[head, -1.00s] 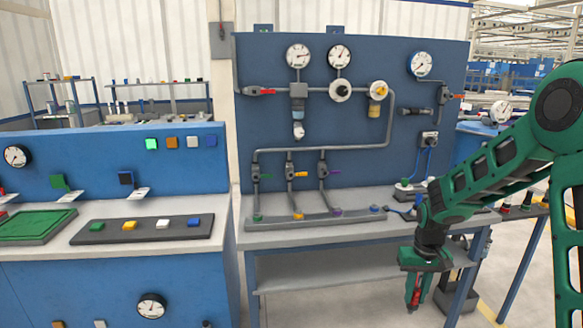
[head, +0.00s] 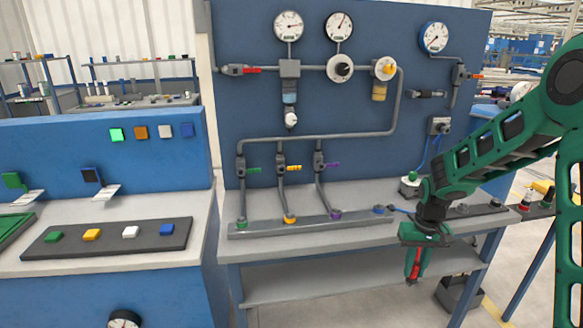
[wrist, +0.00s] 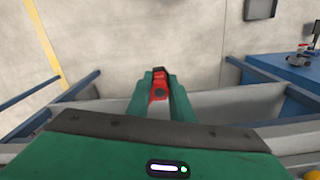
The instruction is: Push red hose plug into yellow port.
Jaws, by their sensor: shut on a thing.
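My gripper (head: 415,268) points down in front of the bench's front edge at the right in the head view. It is shut on the red hose plug (head: 414,271), whose red body shows between the fingers. In the wrist view the red plug (wrist: 160,90) with a dark end sits between the green fingers. The yellow port (head: 290,219) is on the grey strip (head: 260,227) on the bench, left of my gripper and apart from it. A green port (head: 242,223), a purple port (head: 335,215) and a blue port (head: 379,209) share that strip.
The blue panel (head: 240,110) with gauges, pipes and valves rises behind the bench (head: 300,251). A button console (head: 110,237) stands at the left. A green-topped device (head: 411,183) stands near my arm. The bench top before the strip is clear.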

